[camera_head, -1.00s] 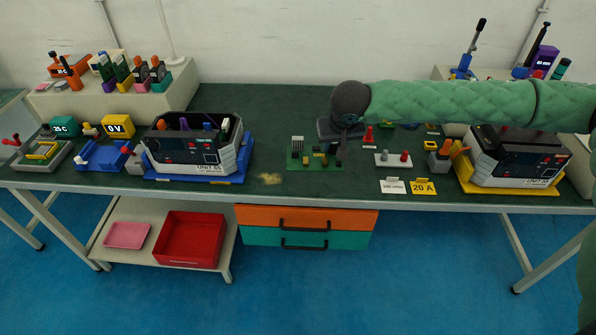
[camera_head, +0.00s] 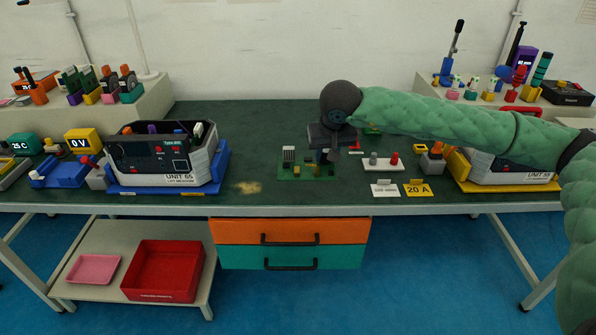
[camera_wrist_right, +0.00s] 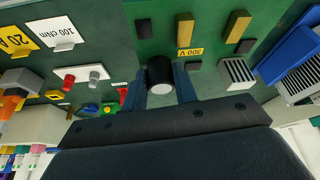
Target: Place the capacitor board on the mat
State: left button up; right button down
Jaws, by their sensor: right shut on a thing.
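The capacitor board (camera_head: 293,175) is a green board with a grey finned block, small gold parts and a black cylinder. It appears at the middle of the bench, near its front. My right gripper (camera_head: 326,157) is over its right part. In the right wrist view my right gripper (camera_wrist_right: 160,88) is shut on the black cylinder (camera_wrist_right: 159,70) of the capacitor board (camera_wrist_right: 215,15). I cannot tell whether the board rests on the surface or hangs just above it. The dark green bench covering (camera_head: 260,125) looks like a mat; no separate mat stands out. My left gripper is not visible.
A white terminal block (camera_head: 383,165) and two cards, white (camera_head: 385,190) and yellow (camera_head: 418,189), lie right of the board. Unit 65 (camera_head: 165,160) stands left on a blue base; another unit (camera_head: 500,170) stands right.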

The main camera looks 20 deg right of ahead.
jog(key=w+f, duration=0.2)
jog(key=w, duration=0.1)
jog(key=w+a+f+p, duration=0.1)
jog(key=w+f, duration=0.1)
jog(key=w, duration=0.1)
jog(key=w+f+p, duration=0.1)
jog(key=w, duration=0.2)
jog(key=shift+w+a+f, duration=0.4)
jog(key=shift+w+f, duration=0.15)
jog(key=shift+w, duration=0.05)
jog(key=shift+f+p, duration=0.65)
jog(key=shift+f, duration=1.45)
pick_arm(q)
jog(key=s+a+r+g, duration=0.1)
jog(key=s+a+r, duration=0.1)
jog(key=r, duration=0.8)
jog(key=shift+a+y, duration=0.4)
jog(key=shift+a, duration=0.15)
pick_arm(e)
jog(key=shift+f, duration=0.1)
jog(key=c, duration=1.1)
grip_release()
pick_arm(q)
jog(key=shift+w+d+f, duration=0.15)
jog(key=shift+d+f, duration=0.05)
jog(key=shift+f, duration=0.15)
